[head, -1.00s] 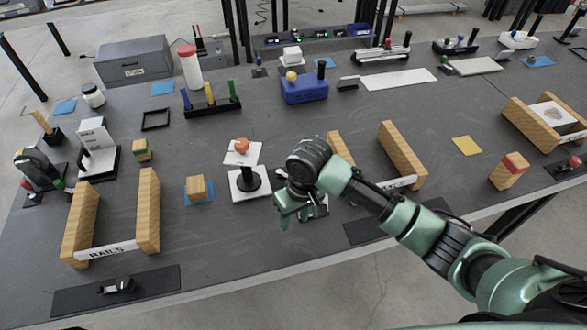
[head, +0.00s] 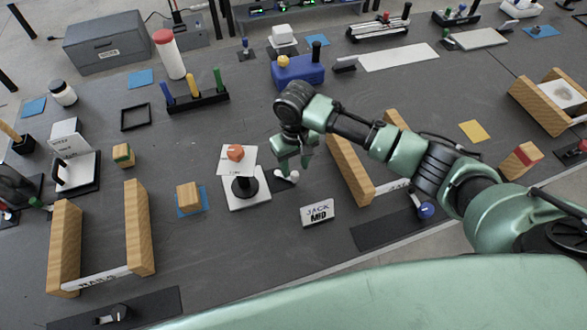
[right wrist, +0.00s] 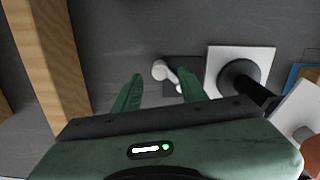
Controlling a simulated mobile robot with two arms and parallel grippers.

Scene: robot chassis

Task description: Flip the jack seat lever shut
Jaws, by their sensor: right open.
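The white lever (head: 289,176) lies low on the table, right of the jack, in the head view. In the right wrist view the lever (right wrist: 161,70) has a round white knob and a short arm on a dark plate. The jack (head: 244,186) has a white base, black column and tilted white top plate with an orange piece. My right gripper (head: 294,165) is open just above the lever, in the head view. In the right wrist view the knob appears between the fingertips; contact cannot be told. My left gripper is out of view.
A wooden rail (head: 350,172) rises right of my gripper. A wooden block on a blue square (head: 189,197) is left of the jack.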

